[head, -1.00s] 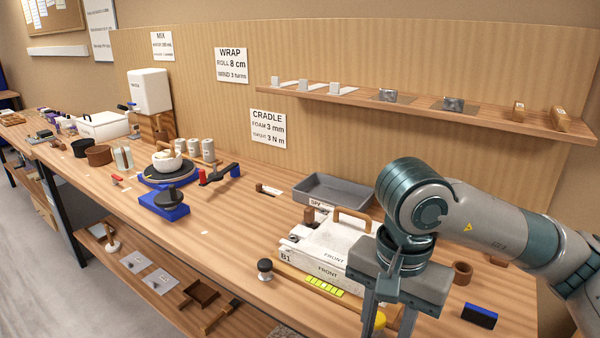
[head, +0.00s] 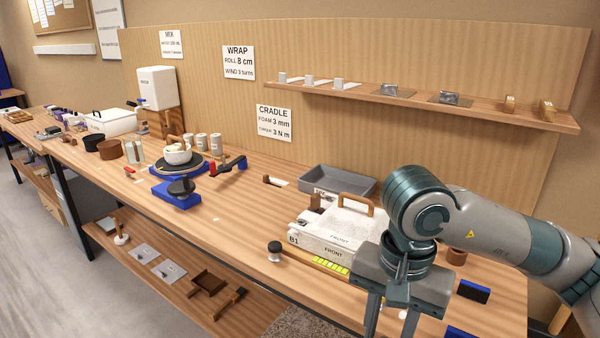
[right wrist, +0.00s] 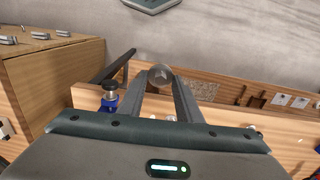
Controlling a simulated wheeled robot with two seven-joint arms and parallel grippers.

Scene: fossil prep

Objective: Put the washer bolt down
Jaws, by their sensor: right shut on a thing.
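The washer bolt (right wrist: 160,74) shows in the right wrist view as a grey round metal head between the fingertips. My right gripper (right wrist: 158,80) is shut on it. In the head view my right gripper (head: 391,322) points down at the near right of the bench, in front of the white B1 case; its fingertips run towards the bottom edge and I cannot make out the bolt there. In the wrist view the bolt shows against the lower shelf and floor, past the bench edge. My left gripper is not in view.
The white B1 case (head: 318,252) has a yellow-green strip (head: 330,267) and a black-topped knob (head: 275,250) beside it. A grey tray (head: 337,182) stands behind. A blue-and-black block (head: 473,291) lies right of the gripper. The bench's front strip (head: 225,232) is fairly clear.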

